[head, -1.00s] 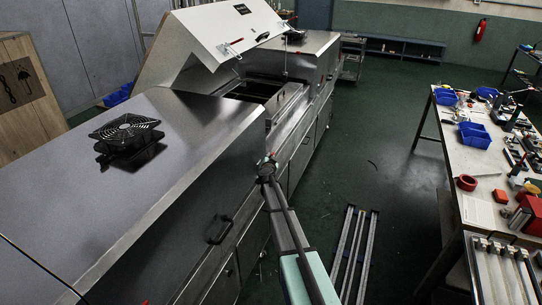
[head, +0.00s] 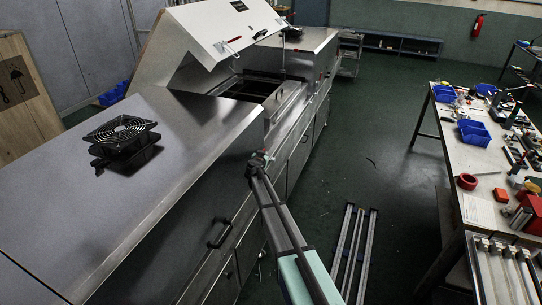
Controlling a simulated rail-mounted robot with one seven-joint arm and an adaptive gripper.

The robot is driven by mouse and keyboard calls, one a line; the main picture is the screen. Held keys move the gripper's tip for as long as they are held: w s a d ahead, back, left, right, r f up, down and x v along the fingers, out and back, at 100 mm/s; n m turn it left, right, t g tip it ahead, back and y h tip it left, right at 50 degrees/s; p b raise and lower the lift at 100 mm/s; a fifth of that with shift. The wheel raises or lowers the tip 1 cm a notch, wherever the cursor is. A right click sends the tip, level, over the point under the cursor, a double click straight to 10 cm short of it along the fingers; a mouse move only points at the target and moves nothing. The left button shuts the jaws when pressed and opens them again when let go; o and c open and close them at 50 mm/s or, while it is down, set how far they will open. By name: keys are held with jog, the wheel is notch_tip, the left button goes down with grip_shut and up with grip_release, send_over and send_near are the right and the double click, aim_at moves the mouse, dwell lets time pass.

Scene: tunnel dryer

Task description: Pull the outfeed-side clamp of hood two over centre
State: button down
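A white hood (head: 205,27) stands tilted open over the steel dryer (head: 195,140). I cannot tell which is on the outfeed side, or whether this is hood two. My arm reaches up from the bottom of the view. My gripper (head: 258,159) is at its far end, beside the dryer's front side and below the hood, apart from both red parts. Its fingers are too small and dark to read.
A black fan (head: 122,133) sits on the near dryer top. An open bay (head: 243,88) shows under the hood. Metal rails (head: 352,250) lie on the floor to the right. A cluttered workbench (head: 480,185) stands at the right; the floor aisle between is mostly clear.

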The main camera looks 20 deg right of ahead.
jog(key=shift+w+r, duration=0.1)
jog(key=c, duration=1.2)
grip_release()
jog(key=shift+o, duration=0.2)
jog(key=shift+a, duration=0.1)
jog(key=v, duration=0.8)
